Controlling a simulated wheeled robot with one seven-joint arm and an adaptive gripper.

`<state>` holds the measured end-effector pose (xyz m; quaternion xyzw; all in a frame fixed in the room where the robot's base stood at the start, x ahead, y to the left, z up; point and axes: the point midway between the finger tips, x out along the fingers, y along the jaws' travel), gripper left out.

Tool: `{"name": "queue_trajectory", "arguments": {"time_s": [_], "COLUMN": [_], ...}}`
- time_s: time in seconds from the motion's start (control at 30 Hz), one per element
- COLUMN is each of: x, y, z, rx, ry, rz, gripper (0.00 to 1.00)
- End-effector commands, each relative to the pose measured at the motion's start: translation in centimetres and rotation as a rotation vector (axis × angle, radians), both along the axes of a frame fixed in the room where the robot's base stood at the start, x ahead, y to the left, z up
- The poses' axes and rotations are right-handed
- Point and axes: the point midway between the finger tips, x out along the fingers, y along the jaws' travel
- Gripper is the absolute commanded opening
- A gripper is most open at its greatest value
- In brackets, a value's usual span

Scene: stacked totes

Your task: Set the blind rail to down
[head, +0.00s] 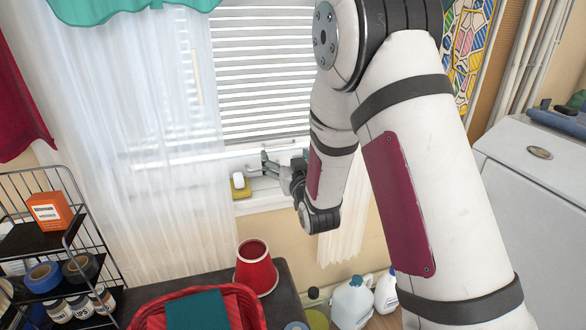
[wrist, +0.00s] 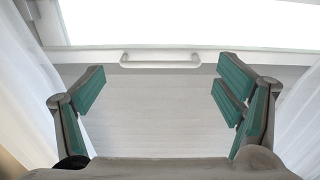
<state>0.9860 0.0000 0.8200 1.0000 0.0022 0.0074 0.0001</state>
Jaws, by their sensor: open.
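The white slatted blind (head: 265,80) hangs over the window in the head view. Its slats reach down to just above the sill area, and its lower edge is partly hidden by my arm. My gripper (head: 268,163) is at the window below the slats, seen small from the side. In the wrist view my gripper (wrist: 160,88) is open and empty, with green-padded fingers on both sides. A pale rail with a white bar handle (wrist: 160,59) lies ahead, centred between the fingers. I see no finger touching the handle. I cannot tell whether that rail belongs to the blind.
Sheer curtains (head: 165,150) hang at the left. Below stand a red cup (head: 257,268), a red basket (head: 250,305) and a wire shelf (head: 75,205).

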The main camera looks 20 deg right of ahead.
Motion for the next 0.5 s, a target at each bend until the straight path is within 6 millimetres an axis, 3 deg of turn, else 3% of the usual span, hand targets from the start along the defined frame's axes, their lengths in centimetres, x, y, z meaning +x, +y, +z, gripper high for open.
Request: {"name": "queue_trajectory", "arguments": {"time_s": [0.03, 0.2, 0.5], "x": [-1.5, -4.3, -6.3], "y": [-0.3, -0.3, -0.4], "z": [-0.5, -0.5, -0.5], "rx": [-0.001, -0.001, -0.001], "ry": [0.014, 0.013, 0.013], "rz": [-0.006, -0.008, -0.01], "gripper": [0.92, 0.92, 0.92]}}
